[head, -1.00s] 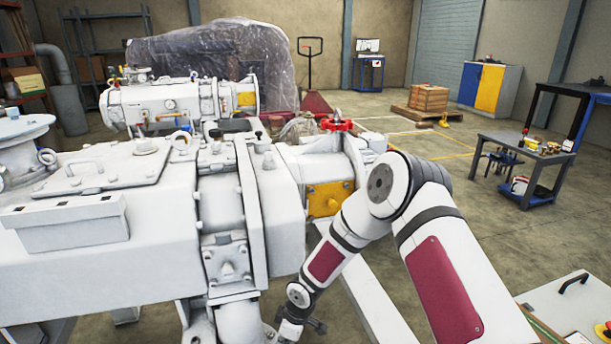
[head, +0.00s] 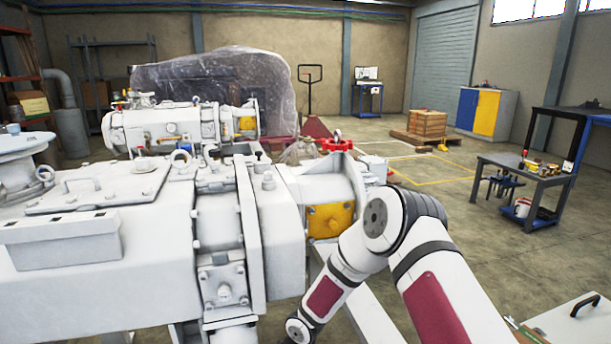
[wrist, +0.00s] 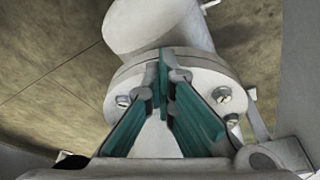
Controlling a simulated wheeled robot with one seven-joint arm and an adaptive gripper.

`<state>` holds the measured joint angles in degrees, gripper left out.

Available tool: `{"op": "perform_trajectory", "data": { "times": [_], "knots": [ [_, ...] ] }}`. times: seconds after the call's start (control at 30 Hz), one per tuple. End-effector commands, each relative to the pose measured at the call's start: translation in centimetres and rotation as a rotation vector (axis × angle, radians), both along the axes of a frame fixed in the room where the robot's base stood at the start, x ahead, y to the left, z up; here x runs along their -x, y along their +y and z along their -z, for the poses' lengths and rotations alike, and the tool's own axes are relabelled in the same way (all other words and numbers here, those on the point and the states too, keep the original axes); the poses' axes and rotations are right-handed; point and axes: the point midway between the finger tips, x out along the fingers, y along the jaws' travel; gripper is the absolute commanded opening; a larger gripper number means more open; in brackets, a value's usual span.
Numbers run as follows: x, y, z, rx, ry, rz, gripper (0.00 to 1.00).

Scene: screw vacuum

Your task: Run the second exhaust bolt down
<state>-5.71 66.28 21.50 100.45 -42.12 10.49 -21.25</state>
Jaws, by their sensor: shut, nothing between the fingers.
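In the wrist view my gripper (wrist: 165,82) is shut and empty, its teal-faced fingers meeting in front of a round pale flange (wrist: 207,77) on a white pipe (wrist: 158,28). A bolt (wrist: 222,95) sits in the flange's right side. Another bolt (wrist: 122,101) shows at its left edge, partly beside the left finger. The fingers hide the flange's middle. I cannot tell whether the fingertips touch it, or which bolt is the second one. The gripper is below the edge of the head view, where the large white vacuum pump (head: 150,260) shows.
A pump part with a yellow plate (head: 330,220) stands close to my arm. A grey work table (head: 535,172) with small items, a wooden crate (head: 427,123) and a blue-yellow cabinet (head: 485,112) are farther right. The floor between is largely clear.

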Motion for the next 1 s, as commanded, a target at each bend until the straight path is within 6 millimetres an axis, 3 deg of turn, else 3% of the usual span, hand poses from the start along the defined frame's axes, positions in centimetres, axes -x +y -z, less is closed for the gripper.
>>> {"op": "perform_trajectory", "data": {
  "times": [1.0],
  "knots": [
    [2.4, 0.4, 0.5, 0.004, 0.012, -0.006, 0.00]
  ]
}}
